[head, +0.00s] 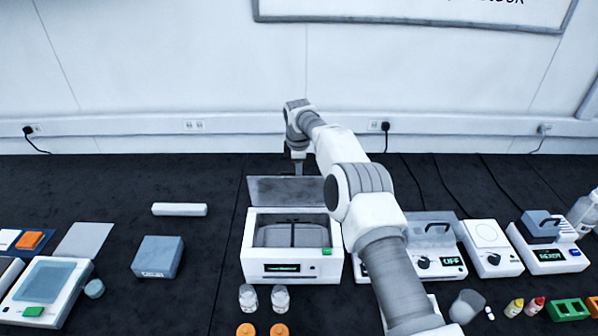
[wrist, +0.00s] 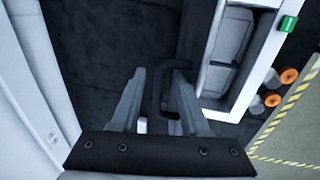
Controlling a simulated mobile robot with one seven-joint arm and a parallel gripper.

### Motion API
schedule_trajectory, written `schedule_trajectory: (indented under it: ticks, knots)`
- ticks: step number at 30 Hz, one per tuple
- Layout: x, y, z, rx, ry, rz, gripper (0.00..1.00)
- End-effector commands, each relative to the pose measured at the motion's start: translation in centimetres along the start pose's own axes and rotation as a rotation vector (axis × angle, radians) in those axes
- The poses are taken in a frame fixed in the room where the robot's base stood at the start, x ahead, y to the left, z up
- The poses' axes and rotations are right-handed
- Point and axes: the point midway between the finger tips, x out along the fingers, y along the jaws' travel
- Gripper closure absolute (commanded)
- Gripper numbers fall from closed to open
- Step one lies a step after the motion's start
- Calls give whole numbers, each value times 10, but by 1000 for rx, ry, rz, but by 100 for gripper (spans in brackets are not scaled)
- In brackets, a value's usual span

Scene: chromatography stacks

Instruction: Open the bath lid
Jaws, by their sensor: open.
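The bath, a white box (head: 257,262) with a dark display and a green button, stands in the middle of the bench in the head view. Its grey lid (head: 275,190) stands raised at the back edge, and the grey inside shows. In the wrist view the lid (wrist: 189,40) appears nearly edge-on, with a dark handle (wrist: 160,92) sticking out from it. My gripper (head: 297,170) is behind the lid in the head view, its fingertips partly hidden. In the wrist view my gripper (wrist: 160,75) is open, with the handle between its fingers; contact cannot be told.
My arm partly covers a device with a knob and OFF display (head: 454,262) to the right. A blue-grey block (head: 158,257) and a white bar (head: 180,209) lie left. The wall is behind.

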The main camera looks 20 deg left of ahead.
Motion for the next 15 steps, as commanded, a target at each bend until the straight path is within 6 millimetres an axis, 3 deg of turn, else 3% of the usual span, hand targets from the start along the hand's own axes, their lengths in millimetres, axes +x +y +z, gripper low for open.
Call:
schedule_trajectory:
  ticks: [8, 15]
  knots:
    - [-14, 1, -1, 0, 2, 4, 55]
    - [-61, 1, 0, 1, 2, 6, 55]
